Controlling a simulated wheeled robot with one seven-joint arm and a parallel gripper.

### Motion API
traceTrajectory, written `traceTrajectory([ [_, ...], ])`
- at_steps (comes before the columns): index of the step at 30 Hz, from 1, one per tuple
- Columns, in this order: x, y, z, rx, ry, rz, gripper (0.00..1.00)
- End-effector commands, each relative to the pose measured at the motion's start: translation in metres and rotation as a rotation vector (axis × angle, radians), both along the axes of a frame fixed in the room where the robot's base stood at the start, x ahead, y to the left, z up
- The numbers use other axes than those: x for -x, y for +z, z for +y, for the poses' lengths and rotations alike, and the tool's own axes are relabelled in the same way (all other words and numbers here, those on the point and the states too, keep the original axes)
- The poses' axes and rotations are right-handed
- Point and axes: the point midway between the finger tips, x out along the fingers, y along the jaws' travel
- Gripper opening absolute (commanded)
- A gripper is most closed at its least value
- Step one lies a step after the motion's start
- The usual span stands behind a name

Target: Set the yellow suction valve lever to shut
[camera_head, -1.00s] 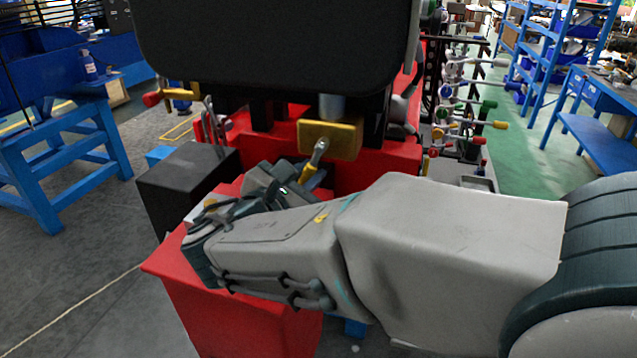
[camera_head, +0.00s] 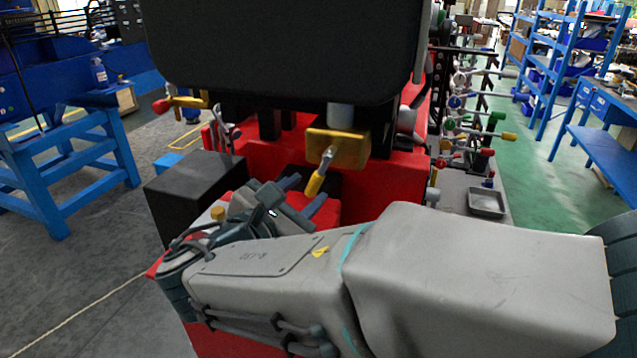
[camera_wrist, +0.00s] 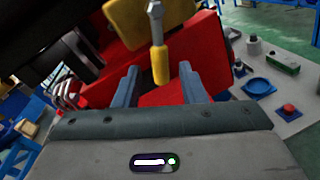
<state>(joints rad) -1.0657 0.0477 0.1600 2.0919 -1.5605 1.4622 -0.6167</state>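The yellow suction valve lever (camera_head: 314,183) has a metal shank and a yellow grip. It hangs down and slightly left from a yellow block (camera_head: 338,150) on the red machine. In the wrist view the lever (camera_wrist: 160,62) points down between and beyond my two blue-grey fingers. My gripper (camera_head: 306,196) is open, with its fingertips close to the lever's lower end. In the wrist view my gripper (camera_wrist: 158,82) shows a wide gap with nothing clasped. I cannot tell how far the grip lies from the fingers in depth.
A black box (camera_head: 190,190) stands left of my gripper. A large black panel (camera_head: 280,50) overhangs the yellow block. Another lever with a red knob (camera_head: 162,105) is at the left. A blue bench (camera_head: 60,170) and a metal tray (camera_head: 487,203) stand farther off.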

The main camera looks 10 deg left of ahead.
Motion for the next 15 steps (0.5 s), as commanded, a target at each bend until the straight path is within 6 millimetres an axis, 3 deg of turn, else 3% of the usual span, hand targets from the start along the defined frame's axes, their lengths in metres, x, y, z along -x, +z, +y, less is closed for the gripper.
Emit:
traceTrajectory([
  [6, 0.051, 0.002, 0.015, -0.002, 0.005, 0.001, 0.37],
  [15, 0.090, 0.006, 0.024, -0.001, 0.002, 0.001, 0.37],
])
